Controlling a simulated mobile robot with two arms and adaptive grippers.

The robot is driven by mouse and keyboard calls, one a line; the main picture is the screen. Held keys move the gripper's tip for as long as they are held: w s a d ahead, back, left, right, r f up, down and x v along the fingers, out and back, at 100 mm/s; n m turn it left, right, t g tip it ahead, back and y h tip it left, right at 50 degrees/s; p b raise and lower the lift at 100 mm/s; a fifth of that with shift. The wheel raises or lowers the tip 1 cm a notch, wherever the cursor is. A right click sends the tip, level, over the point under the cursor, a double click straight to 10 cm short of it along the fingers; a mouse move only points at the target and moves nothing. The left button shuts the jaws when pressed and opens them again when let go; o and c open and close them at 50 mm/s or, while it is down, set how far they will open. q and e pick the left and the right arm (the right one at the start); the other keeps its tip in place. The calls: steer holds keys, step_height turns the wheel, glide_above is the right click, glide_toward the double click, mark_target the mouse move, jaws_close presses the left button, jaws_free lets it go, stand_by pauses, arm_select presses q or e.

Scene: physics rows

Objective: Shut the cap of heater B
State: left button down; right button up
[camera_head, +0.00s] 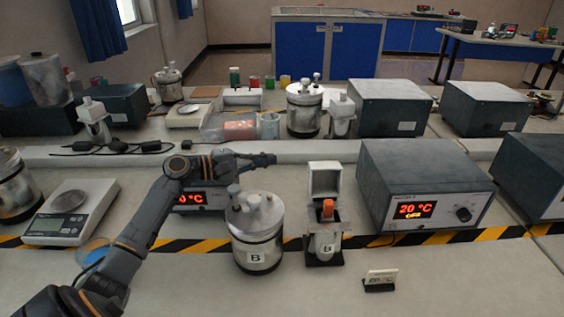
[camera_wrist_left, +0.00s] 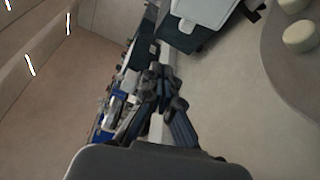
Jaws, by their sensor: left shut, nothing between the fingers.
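Heater B (camera_head: 324,246) is a small white unit on a dark base, right of a metal vessel marked B (camera_head: 257,254). Its box-like cap (camera_head: 324,179) stands raised at the back, so the heater is open. An orange-topped piece (camera_head: 328,209) shows in the opening. My left gripper (camera_head: 270,159) is shut and empty, behind the metal vessel and left of the cap, apart from it. In the left wrist view its dark fingers (camera_wrist_left: 166,82) are close together. My right gripper is not in view.
A grey control box (camera_head: 425,165) reading 20 °C stands right of the heater. Another display (camera_head: 191,198) is partly hidden by my left arm. A small label stand (camera_head: 380,279) is in front. A scale (camera_head: 70,212) stands left; the bench front right is clear.

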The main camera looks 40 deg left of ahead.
mark_target(323, 176)
arm_select(q)
steer(key=w+d+p, duration=0.4)
steer(key=d, duration=0.3)
steer(key=shift+d+r, duration=0.2)
steer(key=shift+d, duration=0.15)
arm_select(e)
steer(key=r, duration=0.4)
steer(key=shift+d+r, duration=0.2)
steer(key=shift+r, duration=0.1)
arm_select(q)
steer(key=shift+w, duration=0.1)
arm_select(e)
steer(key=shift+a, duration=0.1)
